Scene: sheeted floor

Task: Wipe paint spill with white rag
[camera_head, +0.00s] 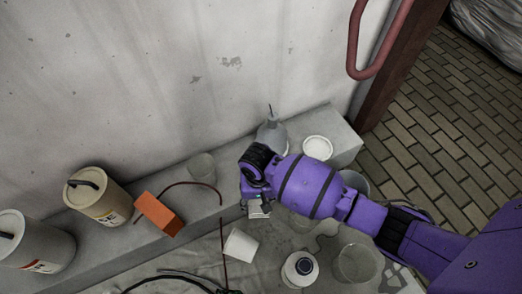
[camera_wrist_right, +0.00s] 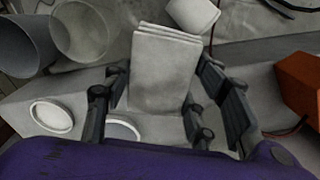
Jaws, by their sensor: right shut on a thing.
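The white rag, a folded pale cloth (camera_wrist_right: 165,70), stands between the fingers of my right gripper (camera_wrist_right: 165,112) in the right wrist view. My right gripper is shut on it. In the head view my purple right arm comes in from the right, and the right gripper (camera_head: 257,197) hangs over the edge of the low ledge. Only a small pale end of the rag (camera_head: 258,210) shows there below the fingers. My left gripper is not in view.
A white cup (camera_head: 240,245) lies tipped near the gripper. The ledge holds a grey bottle (camera_head: 271,134), white-topped tub (camera_head: 317,147), clear cup (camera_head: 201,168), orange block (camera_head: 158,213) and beige cans (camera_head: 97,197).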

